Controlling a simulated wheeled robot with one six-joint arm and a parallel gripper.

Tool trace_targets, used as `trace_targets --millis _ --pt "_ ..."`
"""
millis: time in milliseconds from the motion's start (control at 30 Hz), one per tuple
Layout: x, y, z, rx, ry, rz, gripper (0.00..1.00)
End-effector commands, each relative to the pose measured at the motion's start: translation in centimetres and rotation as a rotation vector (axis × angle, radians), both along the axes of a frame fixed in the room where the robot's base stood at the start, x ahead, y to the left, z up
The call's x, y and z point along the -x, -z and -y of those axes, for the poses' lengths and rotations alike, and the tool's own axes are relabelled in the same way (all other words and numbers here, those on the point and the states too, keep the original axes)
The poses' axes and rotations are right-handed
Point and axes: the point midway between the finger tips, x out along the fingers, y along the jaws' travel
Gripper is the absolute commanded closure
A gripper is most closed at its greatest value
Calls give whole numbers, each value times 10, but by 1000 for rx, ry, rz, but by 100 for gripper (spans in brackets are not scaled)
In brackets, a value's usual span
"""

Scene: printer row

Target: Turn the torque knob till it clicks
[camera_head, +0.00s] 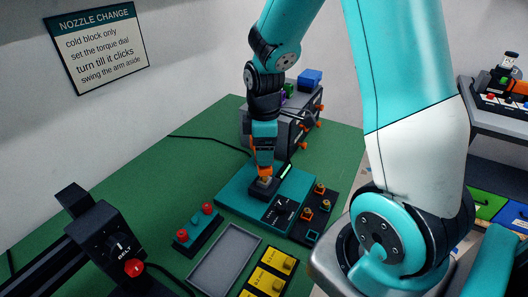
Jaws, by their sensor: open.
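My gripper (264,172) points down over the teal unit (234,195) on the green bench. Its orange fingertips are at the top of a dark block (263,188) on that unit. The jaws are open. They hide the top of the block, so I cannot make out a torque knob there or tell whether the fingers touch it. A black panel (279,210) with small white marks lies just in front of the block. A small lit display (285,170) stands just right of the fingertips.
A teal bar with red knobs (196,229), an empty grey tray (225,260) and a yellow panel (268,272) lie in front. A black tray (316,215) with orange-marked parts is right. A black BELT unit (116,245) stands left. A grey machine (287,125) stands behind.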

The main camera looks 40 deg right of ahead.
Motion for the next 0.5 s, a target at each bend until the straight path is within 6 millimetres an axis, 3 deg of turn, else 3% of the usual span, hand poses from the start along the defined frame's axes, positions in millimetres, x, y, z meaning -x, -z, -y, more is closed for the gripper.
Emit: trace_targets --millis 200,500 --pt "0 18 0 -1 0 -1 26" --pt "0 20 0 0 0 1 26"
